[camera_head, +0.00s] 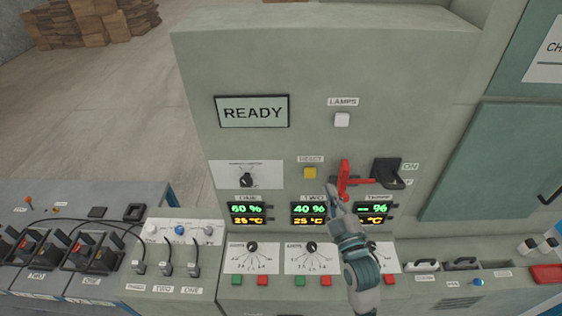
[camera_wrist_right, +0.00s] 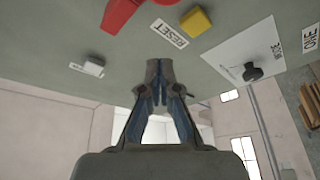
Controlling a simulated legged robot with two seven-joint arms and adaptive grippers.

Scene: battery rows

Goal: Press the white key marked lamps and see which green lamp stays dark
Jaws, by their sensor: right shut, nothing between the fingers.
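The white key (camera_head: 342,119) sits on the grey panel under a plate reading LAMPS. It also shows in the right wrist view (camera_wrist_right: 94,66). My right gripper (camera_head: 333,192) is in front of the panel, below the key in the head view, close to the red handle. In the right wrist view its fingertips (camera_wrist_right: 160,72) are together and empty, apart from the white key. My right arm hides part of the right-hand group.
A screen (camera_head: 252,111) reads READY. A yellow RESET key (camera_head: 310,172), a red handle (camera_head: 345,180) and a black switch (camera_head: 387,173) are near the gripper. Battery blocks (camera_head: 85,252) with cables stand at left.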

